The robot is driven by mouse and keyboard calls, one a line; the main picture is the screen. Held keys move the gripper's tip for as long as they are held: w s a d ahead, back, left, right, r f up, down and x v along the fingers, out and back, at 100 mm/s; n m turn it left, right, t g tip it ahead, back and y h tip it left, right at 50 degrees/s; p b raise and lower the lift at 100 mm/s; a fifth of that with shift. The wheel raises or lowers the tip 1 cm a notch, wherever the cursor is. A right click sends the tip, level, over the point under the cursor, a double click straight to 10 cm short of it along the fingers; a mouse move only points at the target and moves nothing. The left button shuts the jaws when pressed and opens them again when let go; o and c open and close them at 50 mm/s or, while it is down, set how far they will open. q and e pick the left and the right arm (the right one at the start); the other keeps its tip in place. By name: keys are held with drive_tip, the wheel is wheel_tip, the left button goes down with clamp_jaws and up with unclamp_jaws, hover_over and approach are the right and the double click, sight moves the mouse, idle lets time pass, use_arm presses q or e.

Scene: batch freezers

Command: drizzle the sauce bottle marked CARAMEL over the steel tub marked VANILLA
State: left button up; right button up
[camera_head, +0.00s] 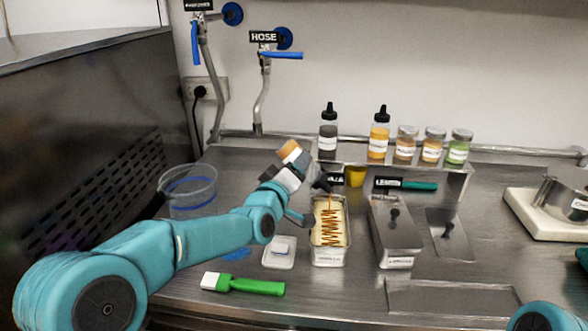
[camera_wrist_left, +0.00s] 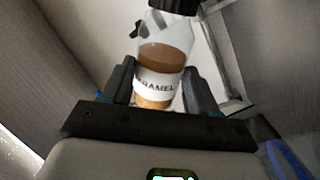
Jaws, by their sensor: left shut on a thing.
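The caramel sauce bottle (camera_head: 290,153) is tipped over in my left gripper (camera_head: 287,177), its black nozzle pointing down to the right. In the left wrist view the gripper (camera_wrist_left: 160,90) is shut around the bottle (camera_wrist_left: 165,60), whose white label shows "RAMEL". A thin brown stream hangs below the nozzle, above the open steel tub (camera_head: 329,257). Brown zigzag lines lie across the tub's pale contents. A partly hidden sign behind the tub ends in "LLA"; the tub's front label is too small to read surely. My right gripper is out of view.
A lidded steel tub (camera_head: 396,240) stands to the right, by a LEMON sign. Several bottles and jars (camera_head: 404,146) line the back shelf.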

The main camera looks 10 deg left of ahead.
use_arm(q)
drive_tip(key=shift+w+a, duration=0.1)
drive_tip(key=shift+w, duration=1.75)
drive_tip(key=shift+f+n+b, duration=0.1)
drive_tip(key=shift+n+b, duration=1.75)
drive_tip(key=shift+n, duration=0.05)
